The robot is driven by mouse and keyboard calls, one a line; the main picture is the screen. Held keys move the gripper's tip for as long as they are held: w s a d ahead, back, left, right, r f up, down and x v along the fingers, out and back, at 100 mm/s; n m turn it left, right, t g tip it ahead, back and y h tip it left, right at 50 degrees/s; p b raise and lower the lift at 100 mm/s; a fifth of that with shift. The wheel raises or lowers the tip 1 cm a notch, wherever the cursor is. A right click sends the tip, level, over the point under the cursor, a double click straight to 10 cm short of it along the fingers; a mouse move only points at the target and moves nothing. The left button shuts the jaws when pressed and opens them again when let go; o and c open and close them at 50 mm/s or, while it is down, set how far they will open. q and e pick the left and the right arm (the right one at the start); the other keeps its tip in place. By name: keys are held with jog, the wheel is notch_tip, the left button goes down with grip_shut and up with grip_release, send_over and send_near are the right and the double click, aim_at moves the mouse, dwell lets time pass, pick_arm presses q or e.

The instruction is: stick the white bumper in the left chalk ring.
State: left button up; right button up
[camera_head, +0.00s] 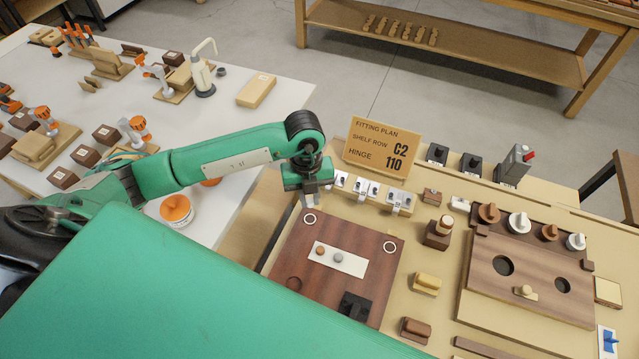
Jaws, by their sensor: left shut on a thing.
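My left gripper (309,198) points down just above the far left corner of the dark red-brown board (290,252). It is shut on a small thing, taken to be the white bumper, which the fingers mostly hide. The left chalk ring (310,218) is a white circle on the board just below the fingertips. The right chalk ring (390,247) lies at the board's right corner. A white card (352,267) on the board carries an orange-brown bumper (320,250) and a grey bumper (339,258); its right end is bare. My right gripper is not in view.
Metal hinges (367,190) stand behind the board, with the fitting plan sign (381,147) behind them. A black block (354,307) sits on the board's near side. A knob panel (530,265) and small wooden pieces fill the bench to the right.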

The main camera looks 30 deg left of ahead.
aim_at(310, 220)
pick_arm(q)
jog(key=shift+s+a+f, duration=0.1)
jog(key=shift+f, duration=0.15)
jog(key=shift+f+b, duration=2.25)
jog(key=shift+f, duration=0.75)
jog(key=shift+o, duration=0.8)
jog(key=c, duration=0.3)
jog(key=shift+f+b, duration=0.3)
jog(key=shift+f, duration=0.1)
